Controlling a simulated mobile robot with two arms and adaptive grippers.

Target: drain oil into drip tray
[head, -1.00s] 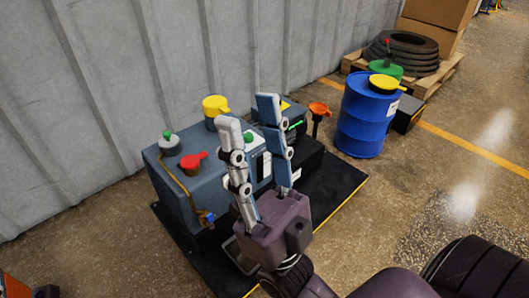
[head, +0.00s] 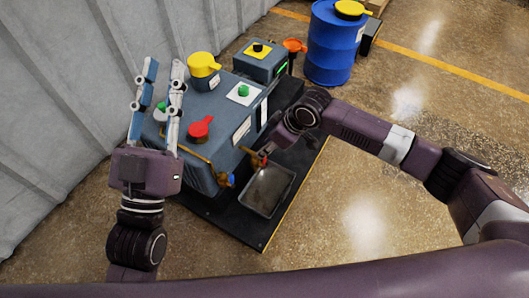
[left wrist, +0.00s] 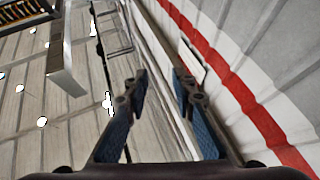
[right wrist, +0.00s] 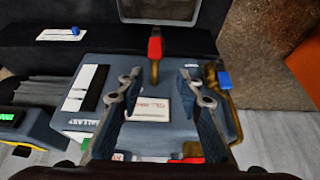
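The drip tray (head: 268,190), grey and shallow, lies on the dark base in front of the vacuum pump (head: 205,140). A brass drain valve with a red handle (head: 258,159) sits above the tray's back edge; in the right wrist view the red handle (right wrist: 155,48) shows just ahead of my fingertips, in line with the gap between them. My right gripper (right wrist: 157,76) is open, nothing between its fingers; in the head view it is small and partly hidden. My left gripper (head: 163,62) is open and empty, fingers up, left of the pump. Its wrist view shows wall and ceiling.
A blue-handled valve (head: 225,180) stands left of the tray. Yellow (head: 203,65) and red (head: 201,127) caps rise from the pump top. An orange funnel (head: 294,46) and blue drum (head: 334,45) stand behind. The corrugated wall (head: 60,90) is close on the left. Floor at right is open.

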